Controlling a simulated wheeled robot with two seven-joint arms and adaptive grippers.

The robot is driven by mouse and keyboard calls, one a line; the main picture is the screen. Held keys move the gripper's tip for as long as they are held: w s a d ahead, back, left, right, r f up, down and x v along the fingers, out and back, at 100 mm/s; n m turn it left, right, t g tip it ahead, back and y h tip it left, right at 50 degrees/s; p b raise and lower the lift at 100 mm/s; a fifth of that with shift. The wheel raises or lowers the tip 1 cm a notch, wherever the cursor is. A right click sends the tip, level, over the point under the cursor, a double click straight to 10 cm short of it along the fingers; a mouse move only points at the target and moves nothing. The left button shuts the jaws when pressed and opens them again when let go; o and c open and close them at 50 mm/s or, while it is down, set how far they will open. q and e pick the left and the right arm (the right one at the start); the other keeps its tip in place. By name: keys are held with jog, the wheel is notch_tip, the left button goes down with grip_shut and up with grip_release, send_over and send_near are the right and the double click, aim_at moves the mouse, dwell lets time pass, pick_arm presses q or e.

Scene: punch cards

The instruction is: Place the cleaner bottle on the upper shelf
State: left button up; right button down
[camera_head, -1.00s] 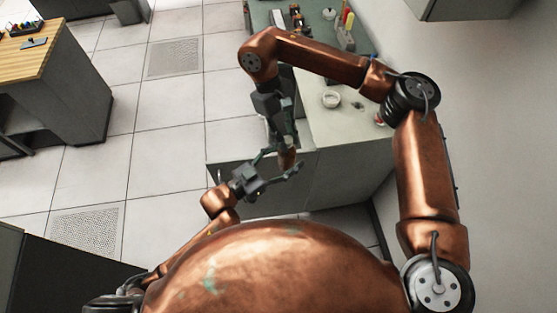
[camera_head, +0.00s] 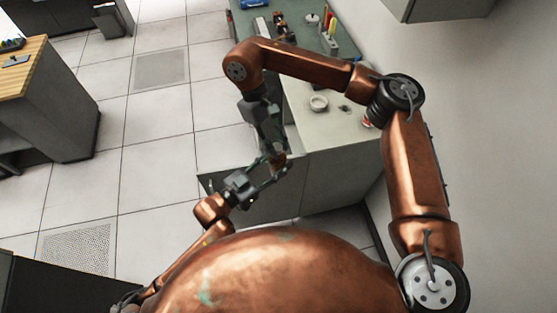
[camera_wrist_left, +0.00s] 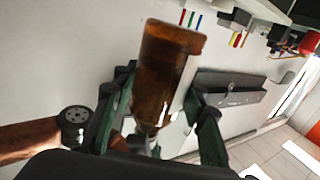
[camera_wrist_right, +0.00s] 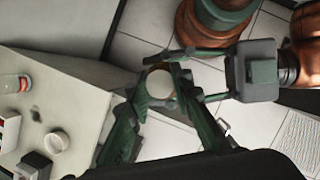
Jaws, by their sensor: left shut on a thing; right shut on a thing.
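The amber bottle (camera_head: 278,164) hangs in the air in front of the counter, small and mostly hidden by fingers in the head view. In the left wrist view the brown bottle (camera_wrist_left: 168,72) stands out between the fingers of my left gripper (camera_wrist_left: 165,105), tilted a little. In the right wrist view a round white end of the bottle (camera_wrist_right: 160,84) sits between the fingers of my right gripper (camera_wrist_right: 158,80). My left gripper (camera_head: 272,170) reaches from the lower left and my right gripper (camera_head: 272,152) from above. Both are shut on the bottle.
The grey counter (camera_head: 345,133) holds a white bowl (camera_head: 318,103), a red-labelled jar (camera_wrist_right: 14,83) and several tools at its far end. A wall cabinet (camera_head: 440,8) hangs at the upper right. A wood-topped bench (camera_head: 20,68) stands left. Tiled floor between is clear.

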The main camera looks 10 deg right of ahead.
pick_arm(q)
jog(key=shift+s+d, duration=0.1)
jog(key=shift+s, duration=0.05)
jog(key=shift+c, duration=0.8)
pick_arm(e)
jog(key=shift+w, duration=0.1)
pick_arm(q)
jog(key=shift+r, duration=0.1)
grip_shut()
pick_arm(e)
jog(key=c, duration=2)
grip_release()
jog(key=o, duration=0.4)
